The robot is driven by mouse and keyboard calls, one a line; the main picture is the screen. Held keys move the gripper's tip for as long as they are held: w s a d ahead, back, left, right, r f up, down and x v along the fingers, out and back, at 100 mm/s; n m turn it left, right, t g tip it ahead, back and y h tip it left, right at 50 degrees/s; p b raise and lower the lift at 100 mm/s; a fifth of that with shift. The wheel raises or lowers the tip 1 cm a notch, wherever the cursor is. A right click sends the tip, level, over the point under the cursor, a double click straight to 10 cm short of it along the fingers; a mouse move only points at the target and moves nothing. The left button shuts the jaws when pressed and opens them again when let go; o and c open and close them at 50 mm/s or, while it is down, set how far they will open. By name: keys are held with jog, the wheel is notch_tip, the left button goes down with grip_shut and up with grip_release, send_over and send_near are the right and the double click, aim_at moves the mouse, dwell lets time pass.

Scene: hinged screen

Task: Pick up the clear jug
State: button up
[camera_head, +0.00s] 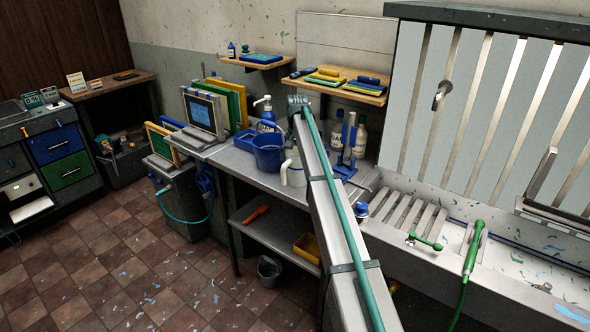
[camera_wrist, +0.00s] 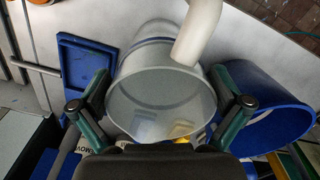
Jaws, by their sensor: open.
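The clear jug (camera_wrist: 160,112) is in the middle of the wrist view, its round mouth facing the camera and its pale handle (camera_wrist: 197,32) at the top right. In the head view a pale jug (camera_head: 296,165) stands on the bench beside a blue bucket, partly covered by a long grey beam. My gripper (camera_wrist: 160,75) is open, with one finger on each side of the jug. Whether the fingers touch its wall cannot be told. My gripper is hard to make out in the head view.
The blue bucket (camera_head: 268,152) is close to the jug; in the wrist view it (camera_wrist: 275,115) sits beside my right finger. A pump bottle (camera_head: 266,115) and a blue stand (camera_head: 347,150) are nearby on the bench.

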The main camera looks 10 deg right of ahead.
notch_tip(320, 180, down, 2)
jog(key=shift+c, duration=0.3)
jog(key=shift+s, duration=0.1)
jog(key=c, duration=0.8)
jog(key=shift+r, duration=0.1)
